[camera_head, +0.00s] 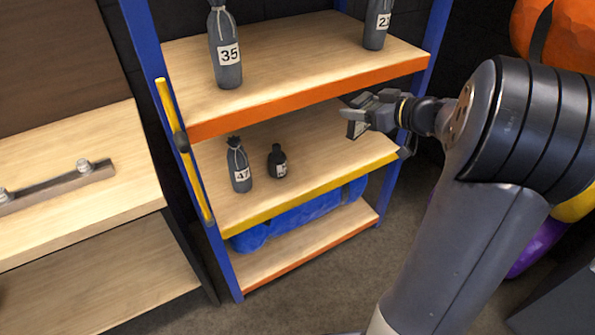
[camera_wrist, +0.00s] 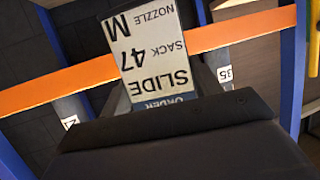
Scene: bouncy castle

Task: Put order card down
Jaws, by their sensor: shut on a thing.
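A white order card (camera_wrist: 152,45) with a blue strip shows upside down in the wrist view; it reads "ORDER, SLIDE, SACK 47, NOZZLE M". My gripper (camera_head: 358,118) is shut on the card and holds it over the right part of the middle shelf (camera_head: 320,152), below the orange-edged upper shelf. In the head view the card is small and mostly turned away. A grey sack (camera_head: 238,168) stands on the middle shelf's left side; its number starts with 4, the second digit is unclear. A small dark bottle-like item (camera_head: 278,163) stands beside it.
The upper shelf (camera_head: 290,65) holds sack 35 (camera_head: 225,50) and another numbered sack (camera_head: 377,22). A blue bundle (camera_head: 305,212) lies on the bottom shelf. A wooden bench (camera_head: 75,185) with a metal bar stands left. The middle shelf's right half is clear.

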